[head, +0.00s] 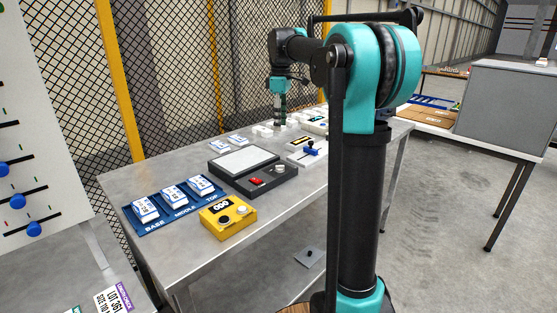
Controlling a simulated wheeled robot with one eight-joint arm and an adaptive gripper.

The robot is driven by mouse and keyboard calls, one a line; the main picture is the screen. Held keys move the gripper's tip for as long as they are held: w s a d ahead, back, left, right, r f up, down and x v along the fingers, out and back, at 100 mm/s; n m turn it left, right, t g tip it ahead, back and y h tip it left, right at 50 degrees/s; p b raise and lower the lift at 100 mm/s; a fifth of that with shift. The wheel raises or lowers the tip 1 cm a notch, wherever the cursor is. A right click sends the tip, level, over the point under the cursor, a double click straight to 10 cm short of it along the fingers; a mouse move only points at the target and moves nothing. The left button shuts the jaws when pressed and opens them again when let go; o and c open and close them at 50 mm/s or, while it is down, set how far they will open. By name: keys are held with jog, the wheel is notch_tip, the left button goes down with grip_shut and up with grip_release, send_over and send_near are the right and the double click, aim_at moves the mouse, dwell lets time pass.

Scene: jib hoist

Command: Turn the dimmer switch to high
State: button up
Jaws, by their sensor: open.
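I cannot tell for sure which thing is the dimmer switch. A white box with a blue lever or knob (310,150) stands right of the middle of the metal table. My gripper (280,122) points down over the far part of the table, above or beside small white items, and is open. Its fingers are small in view, and I see nothing held between them. My arm hides part of the table's right side.
A black device with a white panel (243,160) and a red switch lies mid-table. A blue tray (153,232) holds several white blocks at the left. White boxes (318,125) stand near the gripper. A mesh fence (180,80) runs behind. A grey cabinet (505,105) stands at right.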

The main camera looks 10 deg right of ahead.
send_near(280, 166)
notch_tip(280, 166, down, 9)
jog(key=shift+w+r, duration=0.1)
jog(key=shift+w, duration=0.05)
dwell(0.4)
grip_shut()
